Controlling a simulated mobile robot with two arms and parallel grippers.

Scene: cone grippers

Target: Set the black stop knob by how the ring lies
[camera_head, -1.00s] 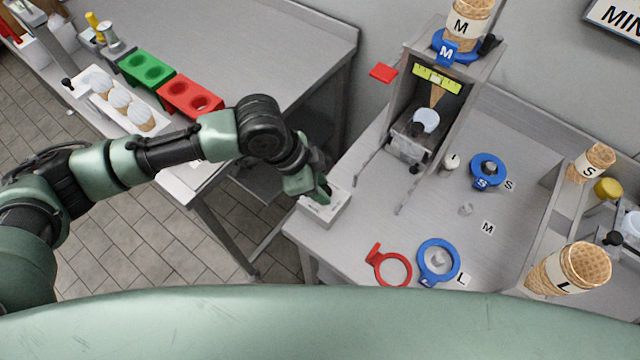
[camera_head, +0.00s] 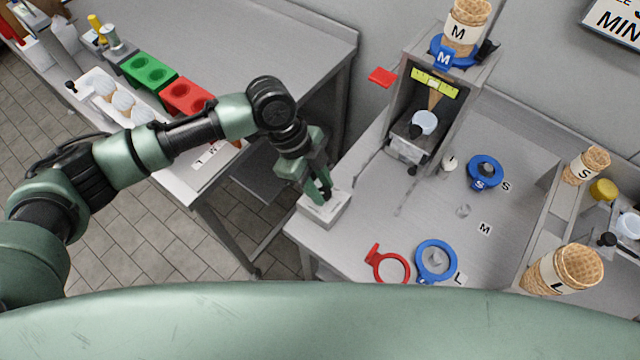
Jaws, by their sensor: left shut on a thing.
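My left gripper (camera_head: 323,196) points down at a small pale box (camera_head: 326,211) on the table's left edge. It is shut on a small dark thing on top of the box, apparently the black stop knob; the fingers mostly hide it. A red ring (camera_head: 404,270) lies flat at the table's front, its tab pointing up and left. A blue ring marked L (camera_head: 450,262) lies right of it around a small peg. A blue ring marked S (camera_head: 487,162) lies farther back. A blue ring marked M (camera_head: 443,57) sits on the press under a cone. My right gripper is out of view.
The metal press (camera_head: 459,110) stands at the back with a yellow-green scale (camera_head: 436,83) and a red flag (camera_head: 382,77). Cones marked S (camera_head: 587,165) and L (camera_head: 566,270) stand at right. Red (camera_head: 186,94) and green (camera_head: 150,68) holders stand on the left counter. A floor gap separates the counters.

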